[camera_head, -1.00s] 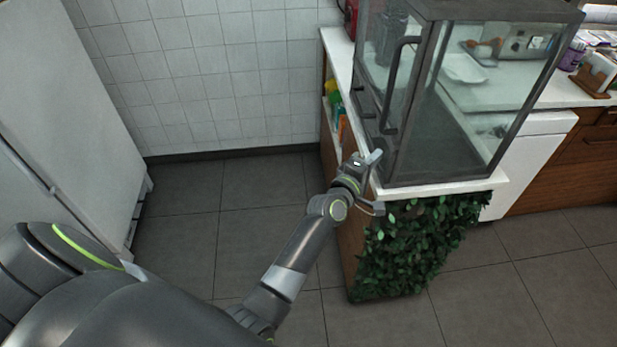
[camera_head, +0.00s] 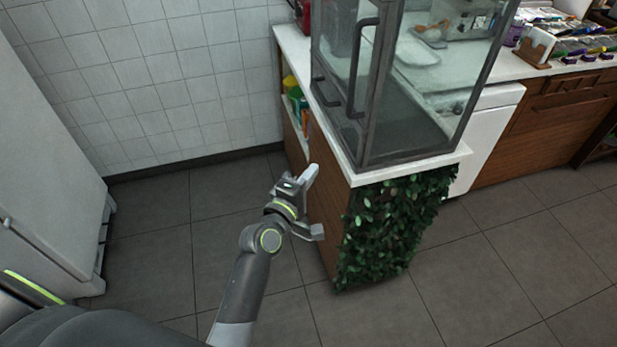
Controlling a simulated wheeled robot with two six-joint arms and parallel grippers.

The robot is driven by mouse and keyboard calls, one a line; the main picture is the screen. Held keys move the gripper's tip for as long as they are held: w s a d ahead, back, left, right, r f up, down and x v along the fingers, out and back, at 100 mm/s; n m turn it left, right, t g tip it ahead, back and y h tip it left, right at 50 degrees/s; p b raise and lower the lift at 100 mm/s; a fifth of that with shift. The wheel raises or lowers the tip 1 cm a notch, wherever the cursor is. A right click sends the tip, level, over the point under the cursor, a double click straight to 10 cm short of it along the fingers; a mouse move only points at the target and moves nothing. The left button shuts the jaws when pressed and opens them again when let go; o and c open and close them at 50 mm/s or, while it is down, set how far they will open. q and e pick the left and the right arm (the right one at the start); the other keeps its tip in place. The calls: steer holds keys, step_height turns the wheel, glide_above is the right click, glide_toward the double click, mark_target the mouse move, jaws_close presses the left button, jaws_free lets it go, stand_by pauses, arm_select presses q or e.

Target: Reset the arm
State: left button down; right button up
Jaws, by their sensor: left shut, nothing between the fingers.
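My left arm reaches up from the bottom left. Its gripper (camera_head: 310,172) is shut and empty, with its light fingertips pointing up and right. In the picture it overlaps the wooden side of the counter (camera_head: 325,205), below the glass display case (camera_head: 420,110). I cannot tell how much room lies between the gripper and the counter side. My right gripper is not in view.
Green leaves (camera_head: 390,235) cover the counter's near end. A white cabinet (camera_head: 45,150) stands at the left. Toppings and tools (camera_head: 575,40) lie on the far right counter. Grey tiled floor (camera_head: 480,290) is open at the lower right.

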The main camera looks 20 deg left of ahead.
arm_select(q)
steer(key=shift+s, duration=0.25)
steer(key=s+a+f+m+g+y, duration=0.1)
steer(key=s+a+f+m+g, duration=0.3)
steer(key=f, duration=0.8)
steer(key=s+f+m+g+y, duration=0.15)
steer(key=s+f, duration=0.45)
steer(key=f, duration=0.6)
steer(key=s+a+f+m+g, duration=0.25)
steer(key=s+f, duration=0.25)
steer(key=f, duration=0.6)
steer(key=s+a+f+m+g, duration=0.2)
steer(key=s+f, duration=0.3)
steer(key=s, duration=0.5)
steer(key=s+a+f+m+g+y, duration=0.1)
steer(key=s+f, duration=0.4)
steer(key=s, duration=0.6)
steer(key=s+a+f+m+g+y, duration=0.1)
steer(key=s+a+f+m+g, duration=0.3)
steer(key=s, duration=0.6)
step_height(320, 180, down, 2)
steer(key=shift+s+a+f+g, duration=0.1)
steer(key=shift+s+a+g, duration=0.2)
steer(key=shift+a+g, duration=0.35)
steer(key=shift+d, duration=0.1)
